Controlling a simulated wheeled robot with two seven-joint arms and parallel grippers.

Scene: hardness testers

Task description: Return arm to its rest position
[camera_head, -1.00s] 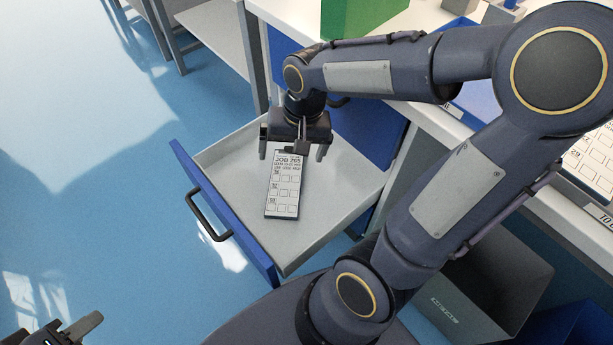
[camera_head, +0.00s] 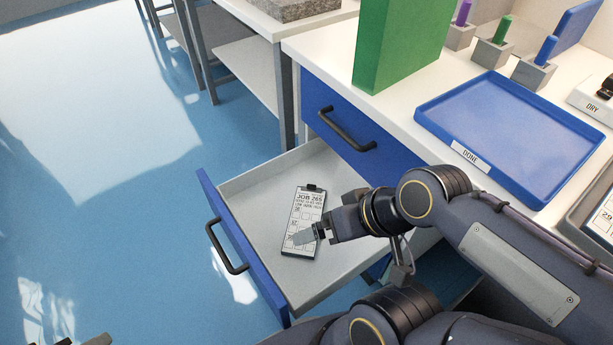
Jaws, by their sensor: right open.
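My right gripper (camera_head: 312,236) is open and empty. In the head view it shows over the open drawer, in front of the lower right part of a small clipboard card. The card (camera_head: 305,207), printed "JOB 265" with rows of boxes, lies flat in the drawer (camera_head: 249,174). Whether the fingers touch the card cannot be told. My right arm comes in from the lower right, its elbow folded. Only a tip of my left gripper (camera_head: 98,340) shows at the bottom left edge; its jaws cannot be judged.
The drawer's blue front with a black handle (camera_head: 227,247) juts out over the blue floor. On the white worktop stand a green block (camera_head: 398,45), a blue tray marked "DONE" (camera_head: 520,125) and small holders with coloured pegs (camera_head: 494,45). Open floor lies at left.

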